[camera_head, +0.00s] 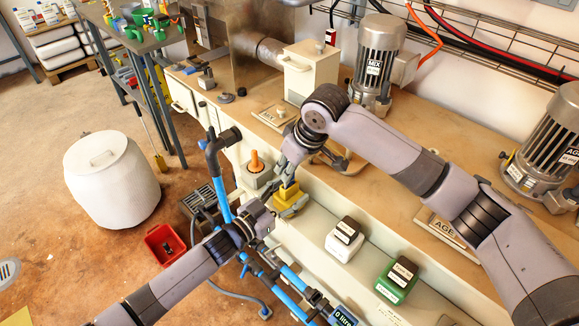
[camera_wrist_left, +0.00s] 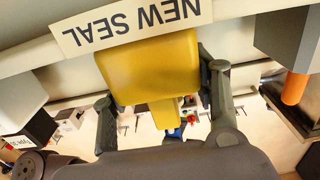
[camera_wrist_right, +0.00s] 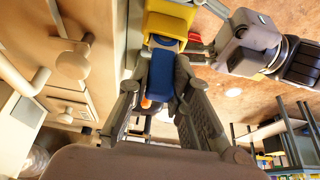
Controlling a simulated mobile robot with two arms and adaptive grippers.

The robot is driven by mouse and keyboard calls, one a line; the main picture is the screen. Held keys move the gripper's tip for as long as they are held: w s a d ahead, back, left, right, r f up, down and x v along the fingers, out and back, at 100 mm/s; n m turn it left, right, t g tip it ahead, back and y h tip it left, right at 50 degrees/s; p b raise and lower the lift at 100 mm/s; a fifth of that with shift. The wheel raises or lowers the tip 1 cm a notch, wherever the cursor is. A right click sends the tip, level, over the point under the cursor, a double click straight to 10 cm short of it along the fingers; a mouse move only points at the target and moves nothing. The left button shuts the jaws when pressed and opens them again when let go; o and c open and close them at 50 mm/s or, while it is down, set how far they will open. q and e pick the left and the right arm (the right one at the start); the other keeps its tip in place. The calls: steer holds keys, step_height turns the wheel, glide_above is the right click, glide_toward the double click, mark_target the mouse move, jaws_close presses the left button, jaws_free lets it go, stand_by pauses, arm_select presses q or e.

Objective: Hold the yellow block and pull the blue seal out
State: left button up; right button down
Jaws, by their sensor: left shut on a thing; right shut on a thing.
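The yellow block (camera_head: 291,204) sits on the pale ledge in the head view. It fills the upper middle of the left wrist view (camera_wrist_left: 150,68). My left gripper (camera_head: 273,206) is shut on the block, with one finger on each side. The blue seal (camera_wrist_right: 164,66) sticks out of the block, between the fingers of my right gripper (camera_wrist_right: 163,76). That gripper is shut on the seal and comes from above in the head view. Whether the seal has moved out of the block at all I cannot tell.
A "NEW SEAL" label (camera_wrist_left: 130,22) lies by the block. A grey box with an orange peg (camera_head: 256,163) stands to its left. White (camera_head: 344,239) and green (camera_head: 397,280) boxes stand to the right. Blue pipes (camera_head: 290,277) run below, and a red bin (camera_head: 165,245) is on the floor.

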steer(key=shift+r, duration=2.6)
arm_select(q)
steer(key=o, duration=1.3)
steer(key=shift+a, duration=0.1)
